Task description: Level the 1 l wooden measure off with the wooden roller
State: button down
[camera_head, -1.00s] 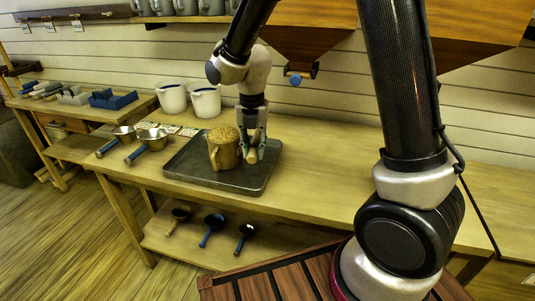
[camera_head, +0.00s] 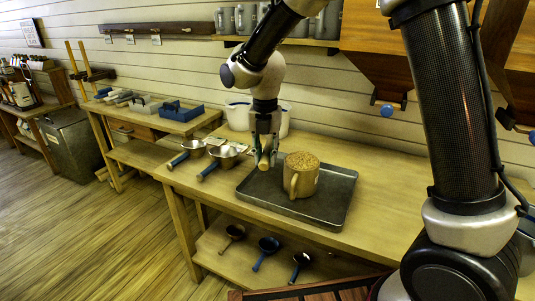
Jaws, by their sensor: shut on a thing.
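The wooden measure (camera_head: 299,184) is a round tan cup with a handle on its front side. It stands upright on the grey metal tray (camera_head: 325,213). Brown grain (camera_head: 301,161) fills its top; whether the surface is flat or slightly heaped is hard to tell. My gripper (camera_head: 265,150) points down just left of the measure, above the tray's left part. It is shut on the light wooden roller (camera_head: 264,161), whose end faces the camera. The roller appears apart from the measure. Much of its length is hidden.
Two metal scoops with blue handles, one of them this scoop (camera_head: 225,156), lie left of the tray. White buckets (camera_head: 238,115) stand behind my gripper. Several ladles rest on the lower shelf (camera_head: 225,253). The bench (camera_head: 385,190) is clear right of the tray.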

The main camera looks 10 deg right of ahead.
jog(key=shift+s+d+f, duration=1.05)
jog(key=shift+s+d, duration=0.3)
jog(key=shift+d, duration=3.1)
jog(key=shift+s+d+f, duration=1)
jog(key=shift+s+d, duration=0.3)
jog(key=shift+d, duration=3.15)
jog(key=shift+s+d+r, duration=0.1)
jog(key=shift+d+r, duration=0.2)
jog(key=shift+r, duration=0.45)
jog(key=shift+s+d+r, duration=0.1)
jog(key=shift+d+r, duration=0.25)
jog(key=shift+r, duration=0.45)
jog(key=shift+s+d+r, duration=0.1)
jog(key=shift+d+r, duration=0.2)
jog(key=shift+r, duration=0.45)
